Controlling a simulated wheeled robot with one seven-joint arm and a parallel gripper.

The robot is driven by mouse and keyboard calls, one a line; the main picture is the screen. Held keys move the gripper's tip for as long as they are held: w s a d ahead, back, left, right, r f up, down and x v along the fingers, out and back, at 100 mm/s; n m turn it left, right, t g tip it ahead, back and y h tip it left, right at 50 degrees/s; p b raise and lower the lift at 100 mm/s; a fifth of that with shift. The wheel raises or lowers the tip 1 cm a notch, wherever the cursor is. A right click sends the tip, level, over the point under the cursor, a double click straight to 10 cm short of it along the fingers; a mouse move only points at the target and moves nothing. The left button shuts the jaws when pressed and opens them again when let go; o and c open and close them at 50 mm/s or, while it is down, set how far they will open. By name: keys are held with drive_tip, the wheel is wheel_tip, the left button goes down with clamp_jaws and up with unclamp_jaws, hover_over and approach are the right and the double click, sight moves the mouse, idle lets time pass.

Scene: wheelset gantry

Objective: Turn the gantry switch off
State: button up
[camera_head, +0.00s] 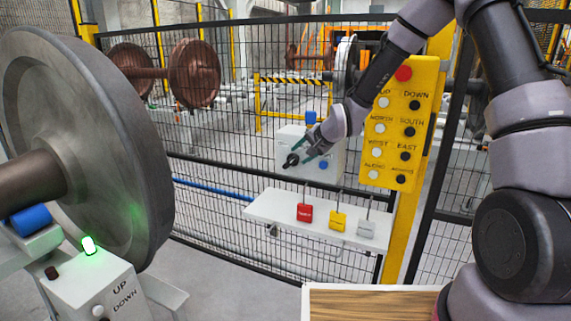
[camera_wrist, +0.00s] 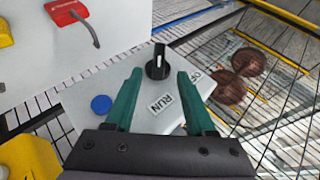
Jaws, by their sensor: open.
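The gantry switch is a black rotary knob (camera_wrist: 157,67) with an upright handle on a white box (camera_wrist: 75,88). In the wrist view, a RUN label (camera_wrist: 162,103) lies on the near side of the knob and a partly hidden label (camera_wrist: 194,77) is to its right. In the head view, the knob (camera_head: 290,160) shows on the box's front. My gripper (camera_wrist: 160,74) is open, with one green finger on each side of the knob in the picture. I cannot tell whether either finger touches it. In the head view, my gripper (camera_head: 304,162) is right by the knob.
A blue button (camera_wrist: 101,105) sits beside the knob. Below the box, a white shelf (camera_head: 275,221) holds red, yellow and white padlocks. A yellow button panel (camera_head: 391,141) stands right of the box. Black mesh fence (camera_head: 215,150) is behind. A large wheel (camera_head: 110,130) stands left.

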sight(290, 163)
drive_tip(key=x, duration=0.9)
clamp_jaws()
